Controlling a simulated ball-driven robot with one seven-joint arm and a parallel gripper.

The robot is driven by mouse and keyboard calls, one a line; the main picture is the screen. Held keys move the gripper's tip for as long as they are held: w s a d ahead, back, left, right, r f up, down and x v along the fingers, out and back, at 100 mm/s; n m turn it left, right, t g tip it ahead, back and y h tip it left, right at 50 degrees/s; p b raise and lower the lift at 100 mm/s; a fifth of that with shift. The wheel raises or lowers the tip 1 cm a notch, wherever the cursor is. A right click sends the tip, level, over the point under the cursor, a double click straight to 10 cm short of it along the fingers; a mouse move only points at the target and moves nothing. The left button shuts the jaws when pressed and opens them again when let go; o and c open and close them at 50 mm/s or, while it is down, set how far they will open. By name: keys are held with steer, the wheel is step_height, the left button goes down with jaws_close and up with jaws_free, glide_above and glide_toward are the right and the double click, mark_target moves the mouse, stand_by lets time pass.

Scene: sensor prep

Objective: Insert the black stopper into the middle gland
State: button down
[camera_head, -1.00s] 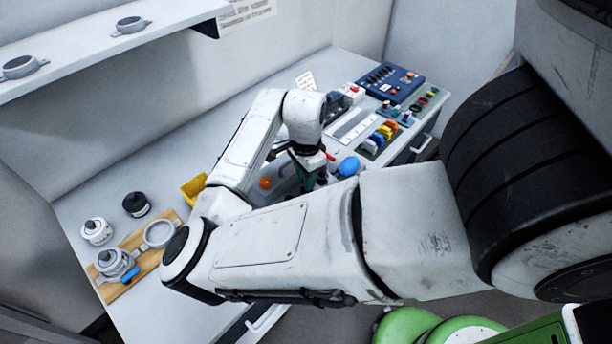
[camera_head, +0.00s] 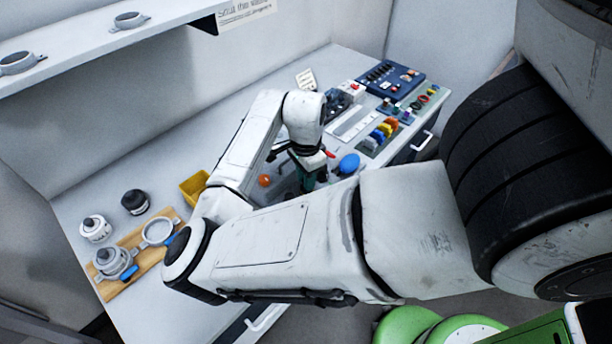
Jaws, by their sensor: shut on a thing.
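The black stopper (camera_head: 135,202) stands upright on the table at the left, behind the wooden board. The middle gland seems to be the open grey ring (camera_head: 158,232) on the board, with nothing seen in it. A gland to its left (camera_head: 112,262) holds a white stopper with a black knob. Any gland further right is hidden by my arm. My gripper (camera_head: 310,182) is far to the right of these, low over the table, partly hidden by my forearm. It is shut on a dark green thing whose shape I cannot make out.
A white stopper (camera_head: 95,228) stands left of the board (camera_head: 122,285). A yellow bin (camera_head: 193,187) is beside my arm. An orange ball (camera_head: 265,181) and a blue round thing (camera_head: 348,163) flank my gripper. A control panel (camera_head: 391,80) is at the back right.

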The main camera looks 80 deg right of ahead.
steer(key=shift+f, duration=0.15)
steer(key=c, duration=0.9)
jaws_free()
steer(key=shift+r+p, duration=3)
steer(key=shift+r, duration=0.55)
